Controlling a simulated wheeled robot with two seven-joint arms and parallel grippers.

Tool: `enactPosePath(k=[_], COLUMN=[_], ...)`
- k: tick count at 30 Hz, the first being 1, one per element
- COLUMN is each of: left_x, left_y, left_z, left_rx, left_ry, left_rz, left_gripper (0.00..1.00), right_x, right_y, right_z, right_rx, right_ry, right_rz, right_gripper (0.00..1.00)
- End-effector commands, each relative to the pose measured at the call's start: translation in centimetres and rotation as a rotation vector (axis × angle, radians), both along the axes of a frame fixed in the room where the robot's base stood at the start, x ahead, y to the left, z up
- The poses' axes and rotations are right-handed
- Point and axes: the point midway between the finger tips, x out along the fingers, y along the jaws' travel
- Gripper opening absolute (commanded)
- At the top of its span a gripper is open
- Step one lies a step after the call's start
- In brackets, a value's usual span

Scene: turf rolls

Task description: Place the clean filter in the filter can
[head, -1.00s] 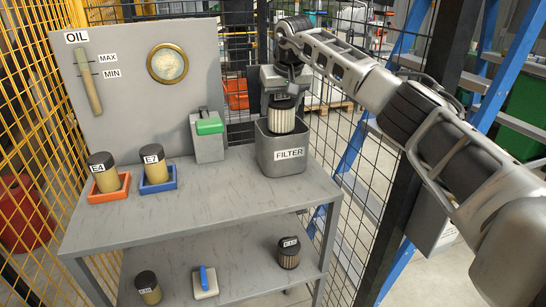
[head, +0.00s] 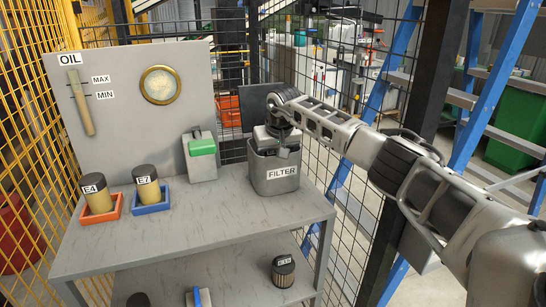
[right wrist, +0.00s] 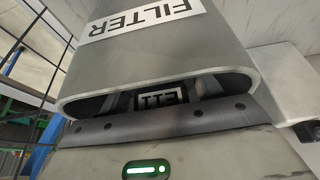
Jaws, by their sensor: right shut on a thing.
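The filter can (head: 275,178) is a grey, open-topped box labelled FILTER at the back right of the table. My right gripper (head: 277,149) points down into the can's mouth from above. In the right wrist view, the dark cap of the filter (right wrist: 160,97), with an E11 label, shows between the fingers of the right gripper (right wrist: 165,95), just inside the can's rim. The right gripper is shut on this filter. The filter's body is hidden by the can wall, so I cannot tell whether it touches the bottom. My left gripper is out of view.
Filter E4 (head: 95,196) stands in an orange tray (head: 101,215), and filter E7 (head: 148,188) in a blue tray (head: 152,207). Another filter (head: 283,271) is on the lower shelf. The table front is clear.

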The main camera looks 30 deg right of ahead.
Motion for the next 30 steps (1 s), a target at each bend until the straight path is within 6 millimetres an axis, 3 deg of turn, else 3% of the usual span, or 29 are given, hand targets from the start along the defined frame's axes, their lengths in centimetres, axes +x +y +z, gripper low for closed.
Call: enactPosePath(k=[2, 3, 11, 16, 30], left_x=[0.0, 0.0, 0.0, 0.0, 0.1], left_y=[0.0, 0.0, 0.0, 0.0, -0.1], left_z=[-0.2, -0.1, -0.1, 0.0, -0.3], left_rx=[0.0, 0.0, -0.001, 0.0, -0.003], left_ry=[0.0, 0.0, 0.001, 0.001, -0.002], left_rz=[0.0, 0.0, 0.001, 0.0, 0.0], left_gripper=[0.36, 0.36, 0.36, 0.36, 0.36], right_x=[0.0, 0.0, 0.0, -0.2, -3.6], right_y=[0.0, 0.0, 0.0, 0.0, 0.8], right_z=[-0.3, -0.3, -0.3, 0.8, 9.4], right_rx=[0.0, 0.0, -0.001, 0.0, -0.001], right_ry=[0.0, 0.001, 0.001, -0.003, -0.004], right_rz=[0.0, 0.0, 0.0, 0.0, 0.0], right_gripper=[0.4, 0.73, 0.74, 0.74, 0.74])
